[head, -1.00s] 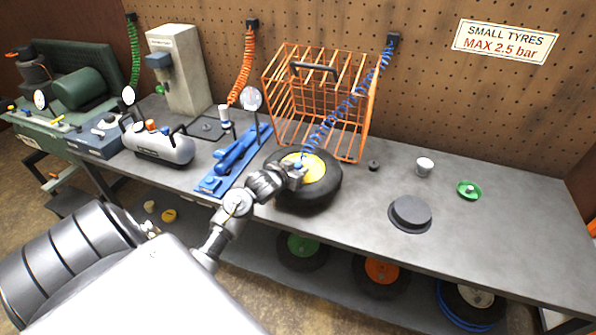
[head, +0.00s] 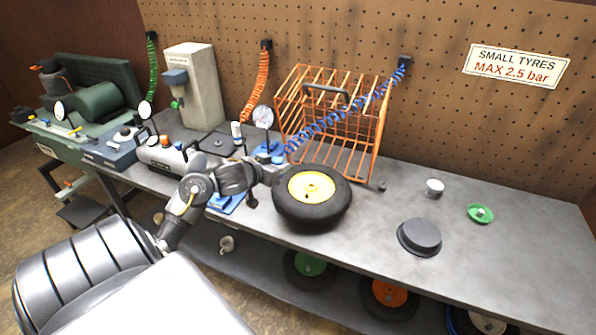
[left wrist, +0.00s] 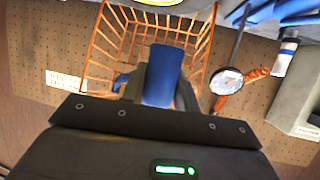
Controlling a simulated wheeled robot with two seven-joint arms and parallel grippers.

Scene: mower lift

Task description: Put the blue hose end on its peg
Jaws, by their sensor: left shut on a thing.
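The blue coiled hose (head: 345,112) runs from a dark wall fitting (head: 405,62) down to my left gripper (head: 274,158). My left gripper is shut on the blue hose end (left wrist: 163,76), which shows between the fingers in the left wrist view. It holds the end above the bench, just left of the black tyre with the yellow hub (head: 312,187) and in front of the orange cage. I cannot make out the peg for the blue hose end in these views. My right gripper is not in view.
The orange cage (head: 352,148) stands behind the tyre. A round gauge (head: 263,116) stands close behind my gripper, and a silver tank (head: 160,155) lies farther left.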

